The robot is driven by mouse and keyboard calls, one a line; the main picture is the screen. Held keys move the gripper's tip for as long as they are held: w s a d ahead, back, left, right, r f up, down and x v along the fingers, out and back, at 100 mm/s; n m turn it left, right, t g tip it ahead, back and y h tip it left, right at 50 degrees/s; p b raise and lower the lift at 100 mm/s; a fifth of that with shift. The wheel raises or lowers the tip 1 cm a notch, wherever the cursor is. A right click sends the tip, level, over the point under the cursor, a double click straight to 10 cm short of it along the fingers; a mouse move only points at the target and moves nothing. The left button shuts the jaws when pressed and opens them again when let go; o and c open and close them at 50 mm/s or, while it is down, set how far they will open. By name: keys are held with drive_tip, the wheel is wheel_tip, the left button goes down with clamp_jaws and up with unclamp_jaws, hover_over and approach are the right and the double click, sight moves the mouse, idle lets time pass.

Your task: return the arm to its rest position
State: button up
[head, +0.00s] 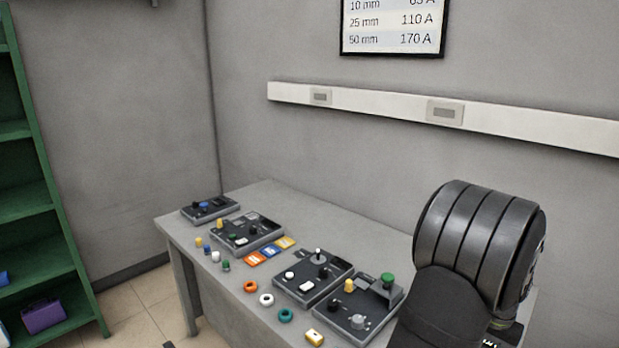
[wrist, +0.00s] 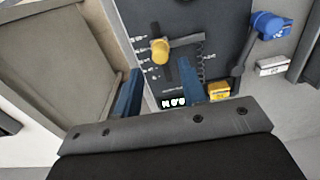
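My arm (head: 478,250) is the large dark ribbed shape at the right of the head view, in front of the right end of the bench. My gripper (wrist: 160,82) shows in the wrist view as two blue fingers, spread apart with nothing held between them. They are above a dark panel (wrist: 208,22) with a yellow knob (wrist: 160,51) that shows beyond the gap. The fingers do not appear to touch the knob, but the height is hard to tell. In the head view my gripper is hidden behind the arm.
The grey bench (head: 270,191) carries several control panels. In the wrist view, a blue handle (wrist: 270,25) and yellow block (wrist: 218,90) are close right. Green shelving (head: 50,215) stands left.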

wheel_tip(320, 180, up, 2)
drive_tip(key=shift+r, duration=0.1)
wheel_tip(320, 180, down, 7)
drive_tip(key=shift+r, duration=0.2)
drive_tip(key=w+d, duration=0.3)
drive_tip(key=w, duration=0.1)
drive_tip(key=shift+d+f, duration=0.25)
drive_tip(key=shift+d, duration=0.15)
drive_tip(key=r, duration=0.3)
drive_tip(key=shift+w+d+r, duration=0.15)
drive_tip(key=shift+d+r, duration=0.05)
drive_tip(key=shift+d, duration=0.05)
drive_tip(key=shift+r, duration=0.85)
